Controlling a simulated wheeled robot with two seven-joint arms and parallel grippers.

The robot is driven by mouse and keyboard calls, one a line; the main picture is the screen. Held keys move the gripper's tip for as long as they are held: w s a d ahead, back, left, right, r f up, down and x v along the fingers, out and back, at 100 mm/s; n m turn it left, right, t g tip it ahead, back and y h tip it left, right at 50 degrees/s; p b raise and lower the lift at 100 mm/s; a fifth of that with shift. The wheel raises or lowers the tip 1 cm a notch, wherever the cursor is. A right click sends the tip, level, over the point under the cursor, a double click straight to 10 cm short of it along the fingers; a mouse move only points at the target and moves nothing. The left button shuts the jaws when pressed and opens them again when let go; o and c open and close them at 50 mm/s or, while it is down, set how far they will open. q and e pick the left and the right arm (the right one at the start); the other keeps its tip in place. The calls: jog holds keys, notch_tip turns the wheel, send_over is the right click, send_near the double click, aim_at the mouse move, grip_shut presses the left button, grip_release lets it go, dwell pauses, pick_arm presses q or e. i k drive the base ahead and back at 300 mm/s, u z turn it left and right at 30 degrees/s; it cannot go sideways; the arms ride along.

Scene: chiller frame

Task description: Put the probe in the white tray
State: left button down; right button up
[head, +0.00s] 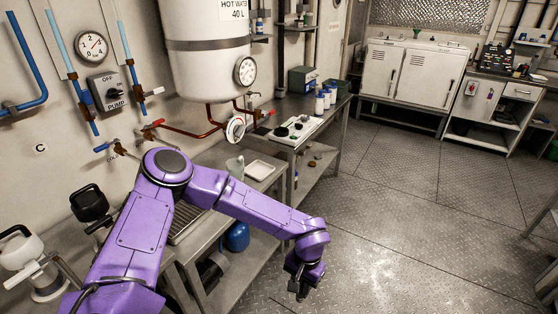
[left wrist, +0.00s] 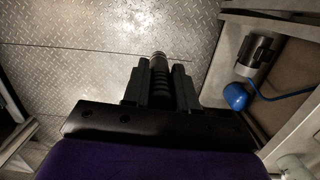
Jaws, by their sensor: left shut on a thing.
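My left gripper (head: 301,284) hangs over the floor, just off the right side of the steel bench. In the left wrist view the gripper (left wrist: 160,88) is shut on the probe (left wrist: 159,78), a dark ribbed cylinder with a pale metal tip that sticks out beyond the fingers. In the head view the probe is too small and dark to make out clearly. The white tray (head: 261,170) is small and shallow and lies on the bench, up and left of the gripper. It looks empty. My right gripper is not in view.
A clear beaker (head: 234,165) stands left of the tray. A larger pale board with dark items (head: 296,131) lies farther back, near white bottles (head: 320,104). The metal floor (head: 400,230) to the right is clear.

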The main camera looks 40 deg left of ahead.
aim_at(259, 177)
jog(key=i, duration=3.4)
jog(key=u, duration=3.15)
jog(key=i, duration=0.5)
jog(key=u, duration=0.05)
